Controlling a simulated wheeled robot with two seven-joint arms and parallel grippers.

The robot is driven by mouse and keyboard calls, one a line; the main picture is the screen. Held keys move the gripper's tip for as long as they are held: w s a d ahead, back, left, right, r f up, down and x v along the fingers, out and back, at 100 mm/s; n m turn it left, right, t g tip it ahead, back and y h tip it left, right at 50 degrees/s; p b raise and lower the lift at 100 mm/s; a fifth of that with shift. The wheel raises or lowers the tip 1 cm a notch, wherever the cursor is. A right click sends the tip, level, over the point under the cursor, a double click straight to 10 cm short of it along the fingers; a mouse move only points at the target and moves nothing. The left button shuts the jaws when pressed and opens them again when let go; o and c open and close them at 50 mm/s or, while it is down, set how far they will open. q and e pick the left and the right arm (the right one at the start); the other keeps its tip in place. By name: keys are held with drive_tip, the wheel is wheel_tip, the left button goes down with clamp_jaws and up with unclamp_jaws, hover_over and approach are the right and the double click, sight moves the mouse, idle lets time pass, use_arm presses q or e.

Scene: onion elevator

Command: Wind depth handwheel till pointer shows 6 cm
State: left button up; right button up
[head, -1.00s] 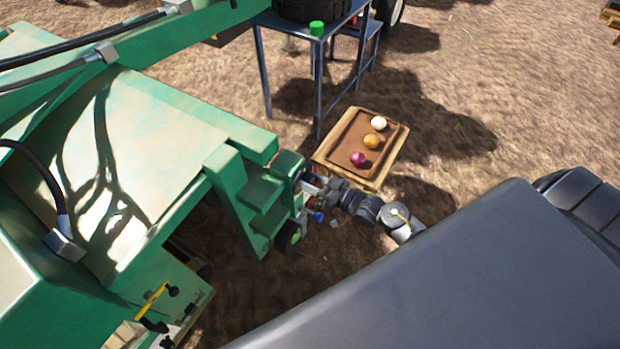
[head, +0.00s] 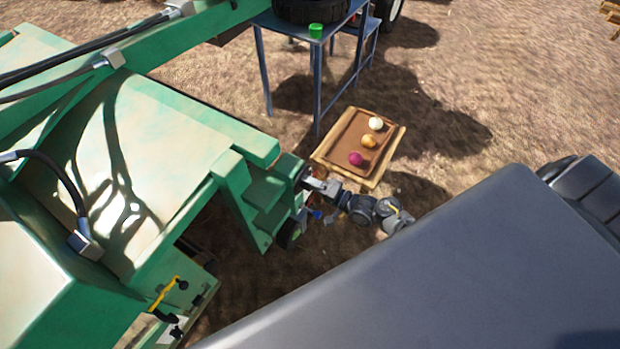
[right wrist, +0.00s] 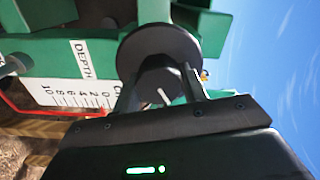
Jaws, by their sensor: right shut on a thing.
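The depth handwheel (right wrist: 128,52) is a dark round disc with a dark hub in the right wrist view. My right gripper (right wrist: 160,82) is shut on the hub, one finger on each side. In the head view my right gripper (head: 318,187) is at the end of the green machine (head: 262,200). The white depth scale (right wrist: 80,88) is left of the wheel, with numbers from 10 down to 0. A red strip (right wrist: 45,113) runs along its lower edge. My left gripper is out of view.
Open soil lies to the right.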

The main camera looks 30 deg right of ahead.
drive_tip(key=m+p, duration=0.1)
drive_tip(key=m, duration=0.1)
drive_tip(key=shift+m, duration=0.4)
drive_tip(key=m+p, duration=0.1)
drive_tip(key=m, duration=0.2)
drive_tip(key=shift+m, duration=0.3)
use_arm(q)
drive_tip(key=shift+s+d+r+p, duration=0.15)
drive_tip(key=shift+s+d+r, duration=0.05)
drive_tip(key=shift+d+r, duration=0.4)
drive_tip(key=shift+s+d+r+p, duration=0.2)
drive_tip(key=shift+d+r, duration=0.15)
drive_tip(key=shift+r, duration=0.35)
use_arm(e)
drive_tip(key=shift+f+m, duration=0.1)
drive_tip(key=shift+m, duration=0.6)
drive_tip(key=o, duration=1)
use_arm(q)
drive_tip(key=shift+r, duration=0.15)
use_arm(e)
drive_tip(key=v, duration=1.1)
drive_tip(key=shift+w, duration=0.1)
